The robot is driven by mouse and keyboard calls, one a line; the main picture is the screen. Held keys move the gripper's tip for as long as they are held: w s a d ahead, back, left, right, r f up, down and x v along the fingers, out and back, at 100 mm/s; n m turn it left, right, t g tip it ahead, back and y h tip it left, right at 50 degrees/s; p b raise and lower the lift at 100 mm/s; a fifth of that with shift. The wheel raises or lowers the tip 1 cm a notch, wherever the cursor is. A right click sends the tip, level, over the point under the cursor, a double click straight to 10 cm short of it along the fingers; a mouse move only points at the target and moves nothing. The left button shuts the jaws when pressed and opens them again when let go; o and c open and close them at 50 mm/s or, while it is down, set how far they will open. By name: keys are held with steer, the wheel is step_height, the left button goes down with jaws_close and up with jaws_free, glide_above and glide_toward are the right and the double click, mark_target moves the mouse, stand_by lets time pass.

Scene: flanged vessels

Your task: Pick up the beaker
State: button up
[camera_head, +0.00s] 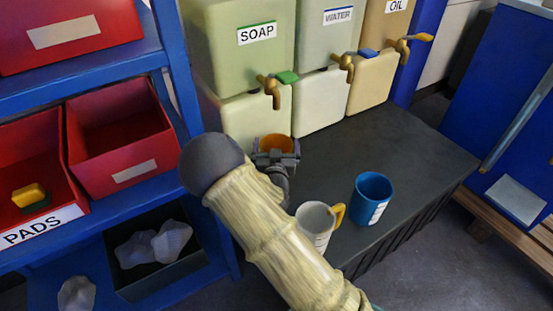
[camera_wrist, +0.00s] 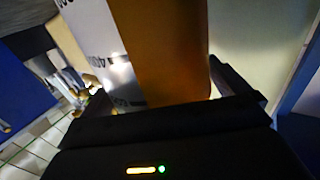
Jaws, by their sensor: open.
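An orange beaker (camera_head: 275,143) stands on the dark bench below the soap tank, partly hidden behind my gripper (camera_head: 276,160). In the wrist view the beaker (camera_wrist: 165,50) is large and close, an orange wall with a white scale strip bearing printed numbers. My gripper (camera_wrist: 175,100) is open, with its jaws at the beaker's sides. Whether either finger touches it I cannot tell. The beaker's base is hidden in both views.
A grey mug (camera_head: 314,224) with a yellow handle and a blue cup (camera_head: 371,198) stand to the right on the bench (camera_head: 420,150). Tanks with brass taps (camera_head: 270,88) rise behind. A blue shelf with red bins (camera_head: 118,140) is close on the left.

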steer(key=shift+c, duration=0.2)
steer(key=c, duration=1.6)
step_height(320, 180, up, 10)
steer(key=p, duration=0.3)
